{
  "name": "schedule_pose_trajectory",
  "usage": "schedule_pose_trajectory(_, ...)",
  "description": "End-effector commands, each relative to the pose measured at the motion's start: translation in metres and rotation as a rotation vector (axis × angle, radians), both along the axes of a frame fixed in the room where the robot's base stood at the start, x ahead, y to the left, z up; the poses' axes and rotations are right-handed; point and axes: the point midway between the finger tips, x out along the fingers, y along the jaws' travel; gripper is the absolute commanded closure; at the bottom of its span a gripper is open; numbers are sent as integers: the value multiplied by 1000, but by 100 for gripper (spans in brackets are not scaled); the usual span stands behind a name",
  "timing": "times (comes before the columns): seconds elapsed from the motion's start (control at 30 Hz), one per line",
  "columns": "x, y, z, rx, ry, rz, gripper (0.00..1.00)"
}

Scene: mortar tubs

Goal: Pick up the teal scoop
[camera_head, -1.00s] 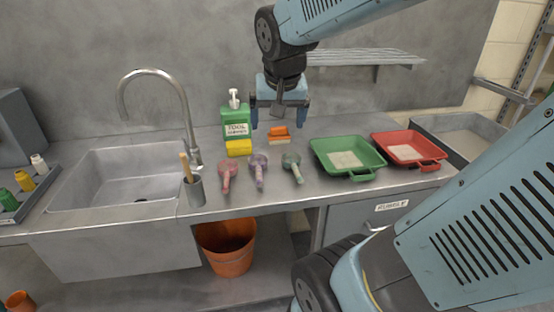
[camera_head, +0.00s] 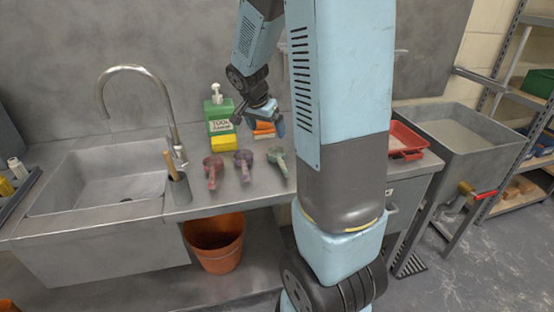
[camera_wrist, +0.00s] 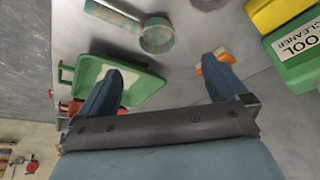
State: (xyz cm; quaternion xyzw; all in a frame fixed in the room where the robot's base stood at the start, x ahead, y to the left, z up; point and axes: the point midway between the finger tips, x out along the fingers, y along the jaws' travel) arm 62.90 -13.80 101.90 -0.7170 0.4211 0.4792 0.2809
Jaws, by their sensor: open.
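The teal scoop (camera_head: 277,158) lies on the steel counter, the rightmost of three scoops in a row. In the wrist view the teal scoop (camera_wrist: 155,36) is beyond my fingertips, its handle pointing to the upper left. My gripper (camera_head: 262,116) is open and empty above the back of the counter, behind the scoops and near the orange brush. In the wrist view my gripper (camera_wrist: 165,72) shows its two blue fingers spread wide, apart from the scoop.
A red scoop (camera_head: 213,163) and a purple scoop (camera_head: 243,160) lie to the left. The tool cleaner bottle (camera_head: 219,116), yellow sponge (camera_head: 223,144) and orange brush (camera_head: 264,129) stand behind. A green tray (camera_wrist: 139,89) and red tray (camera_head: 404,139) are to the right; the sink (camera_head: 100,180) is left.

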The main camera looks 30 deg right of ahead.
Motion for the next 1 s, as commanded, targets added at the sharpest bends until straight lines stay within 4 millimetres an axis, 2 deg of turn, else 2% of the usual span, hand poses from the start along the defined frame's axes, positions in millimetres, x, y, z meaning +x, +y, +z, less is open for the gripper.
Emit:
schedule_pose_trajectory(0.4,11,-20,-58,1,3,0,0)
schedule_pose_trajectory(0.57,14,-26,-72,0,1,0,0)
schedule_pose_trajectory(0.77,14,-29,-79,0,1,0,0)
schedule_pose_trajectory(1.0,15,-38,-108,1,5,2,0)
